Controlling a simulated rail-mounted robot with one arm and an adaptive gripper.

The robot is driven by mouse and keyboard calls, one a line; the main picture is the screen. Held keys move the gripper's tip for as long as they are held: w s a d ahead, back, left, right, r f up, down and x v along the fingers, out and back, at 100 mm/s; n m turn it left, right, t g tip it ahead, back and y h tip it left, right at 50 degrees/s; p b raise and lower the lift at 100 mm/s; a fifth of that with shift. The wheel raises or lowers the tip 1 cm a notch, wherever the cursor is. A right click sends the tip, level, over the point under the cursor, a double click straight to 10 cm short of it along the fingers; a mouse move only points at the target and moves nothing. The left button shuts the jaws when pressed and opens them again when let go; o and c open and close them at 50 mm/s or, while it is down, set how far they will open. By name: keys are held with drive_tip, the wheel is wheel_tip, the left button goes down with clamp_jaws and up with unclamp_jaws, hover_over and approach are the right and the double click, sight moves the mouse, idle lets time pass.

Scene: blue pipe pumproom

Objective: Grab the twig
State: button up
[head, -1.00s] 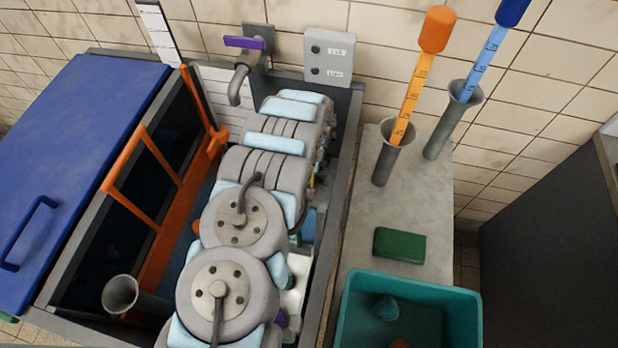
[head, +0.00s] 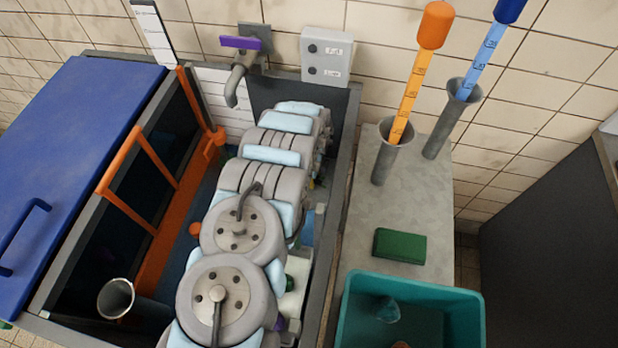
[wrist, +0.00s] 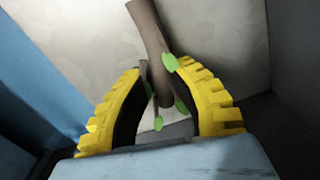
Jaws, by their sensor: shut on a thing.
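The twig (wrist: 150,28) is brown with small green leaves and shows in the wrist view. It runs from the top edge down between the yellow fingers of my gripper (wrist: 160,75). The fingers are shut on it, with leaves at and below the grip. A thinner branch of it hangs between the fingers. A pale surface lies behind it; I cannot tell whether the twig touches it. In the head view my arm reaches down into the dark-walled tank, and the twig and gripper are hidden there.
A teal bin (head: 465,300) with small items stands at lower right, near a green block (head: 400,246). Two grey holders carry an orange stick (head: 409,95) and a blue stick (head: 485,60). An orange frame (head: 155,180) and blue lid (head: 75,170) are left. A tap (head: 237,80) overhangs.

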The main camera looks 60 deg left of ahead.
drive_tip(key=shift+r, duration=0.1)
wheel_tip(320, 180, up, 4)
drive_tip(key=shift+f+p, duration=0.25)
drive_tip(key=shift+p, duration=0.4)
drive_tip(key=d+r+p, duration=0.1)
drive_tip(key=s+r+p, duration=0.1)
drive_tip(key=r+p, duration=0.1)
drive_tip(key=s+d+r+p, duration=0.1)
drive_tip(key=p, duration=0.1)
drive_tip(key=shift+s+d+r, duration=0.15)
drive_tip(key=shift+s+d, duration=0.05)
drive_tip(key=shift+d, duration=0.1)
drive_tip(key=s+d+r+p, duration=0.1)
drive_tip(key=s+d+p, duration=0.1)
drive_tip(key=p, duration=0.3)
drive_tip(key=s+d+r+p, duration=0.2)
drive_tip(key=d+p, duration=0.1)
drive_tip(key=p, duration=0.2)
drive_tip(key=s+d+r+p, duration=0.2)
drive_tip(key=p, duration=0.3)
drive_tip(key=shift+s+d+p, duration=0.35)
drive_tip(key=shift+s+d, duration=0.05)
